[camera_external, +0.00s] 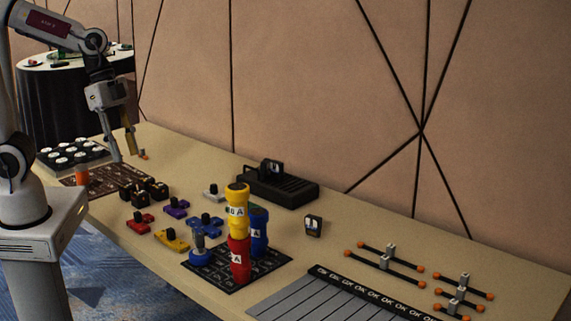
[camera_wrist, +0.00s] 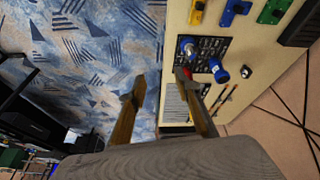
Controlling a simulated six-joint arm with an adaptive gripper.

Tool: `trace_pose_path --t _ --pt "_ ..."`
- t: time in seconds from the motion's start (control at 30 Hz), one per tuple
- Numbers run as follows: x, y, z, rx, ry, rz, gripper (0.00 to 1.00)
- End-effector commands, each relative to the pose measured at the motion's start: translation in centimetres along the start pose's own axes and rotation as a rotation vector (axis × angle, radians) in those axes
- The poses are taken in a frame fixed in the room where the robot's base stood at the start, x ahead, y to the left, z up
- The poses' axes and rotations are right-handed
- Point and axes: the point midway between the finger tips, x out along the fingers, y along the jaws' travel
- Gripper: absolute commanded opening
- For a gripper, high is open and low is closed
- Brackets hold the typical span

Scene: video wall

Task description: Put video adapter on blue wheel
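A small black box with a white label (camera_external: 313,224), which may be the video adapter, stands alone on the table right of the cylinders. It also shows in the wrist view (camera_wrist: 246,72). A similar labelled black piece (camera_external: 271,167) sits upright in a black holder. A round blue base with a grey upright (camera_external: 200,258), possibly the blue wheel, is on the black lettered mat (camera_external: 228,285). My gripper (camera_external: 125,156) is at the far left, above the table and away from these. Its fingers (camera_wrist: 162,105) are spread in the wrist view, with nothing between them.
Red, yellow and blue cylinders (camera_external: 239,262) stand on the mat. Several coloured knobbed pieces (camera_external: 172,240) and black cubes (camera_external: 157,190) lie left of it. A grey striped panel (camera_external: 300,305) and orange-ended rods (camera_external: 390,262) are at right. The black holder (camera_external: 290,190) is by the wall.

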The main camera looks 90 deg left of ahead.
Motion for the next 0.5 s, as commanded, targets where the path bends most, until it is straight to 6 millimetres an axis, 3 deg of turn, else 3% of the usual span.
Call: trace_pose_path --t 0.5 --pt "-4.4 3.9 4.5 -0.298 0.071 -0.17 0.33"
